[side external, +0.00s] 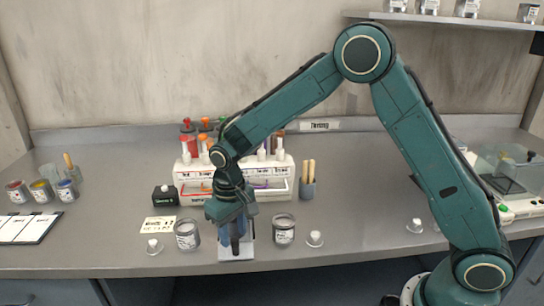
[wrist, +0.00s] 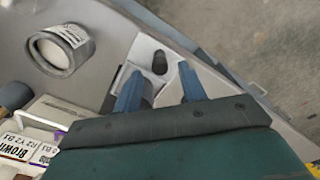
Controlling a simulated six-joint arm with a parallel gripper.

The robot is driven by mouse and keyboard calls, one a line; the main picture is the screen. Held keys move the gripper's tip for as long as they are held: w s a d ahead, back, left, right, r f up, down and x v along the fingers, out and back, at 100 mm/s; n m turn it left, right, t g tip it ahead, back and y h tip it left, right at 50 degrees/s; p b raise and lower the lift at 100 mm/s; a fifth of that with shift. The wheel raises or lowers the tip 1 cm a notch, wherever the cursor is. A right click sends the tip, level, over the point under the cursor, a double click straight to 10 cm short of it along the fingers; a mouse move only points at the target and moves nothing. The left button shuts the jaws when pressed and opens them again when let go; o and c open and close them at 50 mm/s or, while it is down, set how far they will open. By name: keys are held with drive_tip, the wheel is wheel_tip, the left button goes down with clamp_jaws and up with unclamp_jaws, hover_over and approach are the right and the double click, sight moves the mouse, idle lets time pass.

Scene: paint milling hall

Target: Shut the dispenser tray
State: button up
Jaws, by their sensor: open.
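The white dispenser (side external: 192,176) stands at mid-table with capped tubes on top and labels on its front. It shows partly at lower left in the wrist view. A pale plate (side external: 238,253) with a dark upright knob (wrist: 159,62) lies in front of it, near the table's front edge. It looks like the pulled-out tray; my arm hides any link to the dispenser. My gripper (wrist: 158,78) points down over the plate, blue fingers apart and empty. The knob appears roughly between the fingertips; contact cannot be told.
Grey jars stand left (side external: 187,235) and right (side external: 284,230) of my gripper. Small white-based pieces sit at left (side external: 153,247) and right (side external: 315,239).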

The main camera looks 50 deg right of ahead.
sight(234, 239)
drive_tip(key=shift+f, duration=2)
clamp_jaws()
